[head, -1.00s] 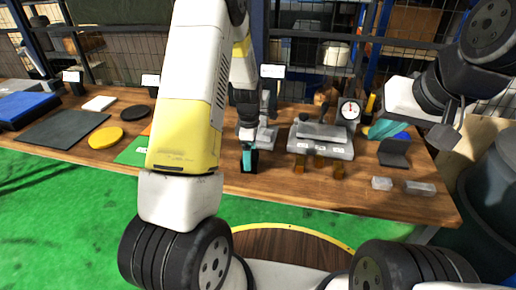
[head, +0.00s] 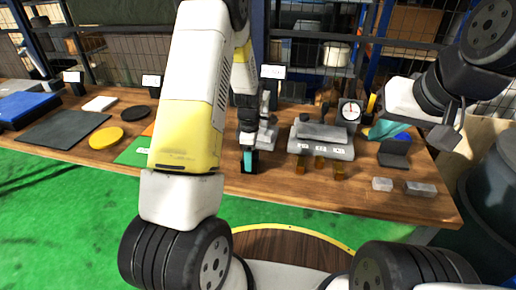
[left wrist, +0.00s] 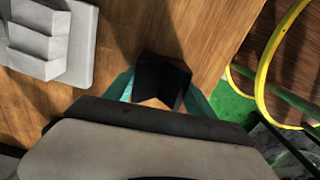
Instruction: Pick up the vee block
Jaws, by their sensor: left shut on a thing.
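The vee block (left wrist: 160,82) is a small black block with a notch, seen in the left wrist view. It sits between the teal fingertips of my left gripper (left wrist: 158,92), which is shut on it. In the head view my left gripper (head: 249,160) points down at the front part of the wooden table, with a dark piece of the block at its tips. I cannot tell whether the block touches the table. My right gripper (head: 415,118) hangs over the right end of the table, away from the block. Its finger opening is unclear.
The wooden table (head: 240,187) also carries a grey fixture (head: 322,140) with a dial gauge (head: 350,110), small amber blocks (head: 319,163), clear boxes (head: 420,188) and a yellow disc (head: 106,138). In the wrist view a grey stepped block (left wrist: 45,40) stands left of the gripper.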

